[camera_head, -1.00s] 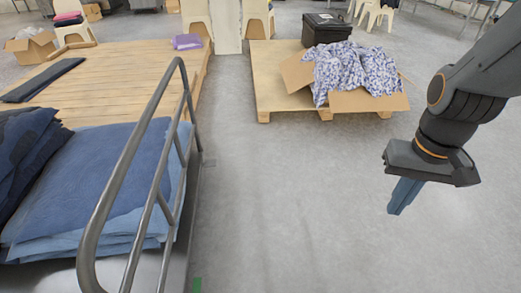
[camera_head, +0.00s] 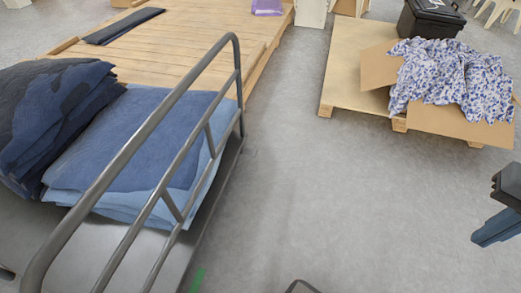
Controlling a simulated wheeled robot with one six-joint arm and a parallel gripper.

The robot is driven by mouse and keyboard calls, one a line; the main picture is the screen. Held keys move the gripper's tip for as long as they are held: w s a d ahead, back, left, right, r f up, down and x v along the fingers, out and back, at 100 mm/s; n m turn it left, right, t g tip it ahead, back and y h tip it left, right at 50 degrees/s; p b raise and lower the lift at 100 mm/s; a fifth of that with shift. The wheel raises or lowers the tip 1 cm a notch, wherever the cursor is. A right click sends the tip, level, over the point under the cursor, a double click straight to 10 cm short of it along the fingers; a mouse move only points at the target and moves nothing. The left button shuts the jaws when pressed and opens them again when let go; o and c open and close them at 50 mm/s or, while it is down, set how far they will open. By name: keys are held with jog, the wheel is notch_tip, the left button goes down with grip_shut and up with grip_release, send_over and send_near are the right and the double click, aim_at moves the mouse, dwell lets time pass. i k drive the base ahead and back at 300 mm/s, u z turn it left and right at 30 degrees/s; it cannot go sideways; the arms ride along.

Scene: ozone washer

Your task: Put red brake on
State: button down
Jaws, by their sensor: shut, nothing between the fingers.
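No red brake can be made out in the head view. My gripper (camera_head: 497,228) is at the right edge, with its blue-grey fingers shut and empty above the bare floor. Most of its body is cut off by the frame edge. A cart (camera_head: 130,235) with a grey metal rail (camera_head: 152,122) stands at the left. It carries a stack of blue folded cloth (camera_head: 165,130) and a darker stack (camera_head: 52,110). The lower part of the cart is out of the frame. A small green mark (camera_head: 197,279) shows at the bottom beside the cart.
A wooden platform (camera_head: 200,40) lies behind the cart. A pallet (camera_head: 345,75) at the back right holds an open cardboard box with patterned cloth (camera_head: 455,80) and a black case (camera_head: 428,18). The grey floor (camera_head: 310,190) between is clear. A dark curved edge (camera_head: 300,286) shows at the bottom.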

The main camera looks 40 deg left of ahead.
aim_at(247, 152)
jog(key=u, duration=0.6)
jog(key=i, duration=0.95)
jog(key=u, duration=0.8)
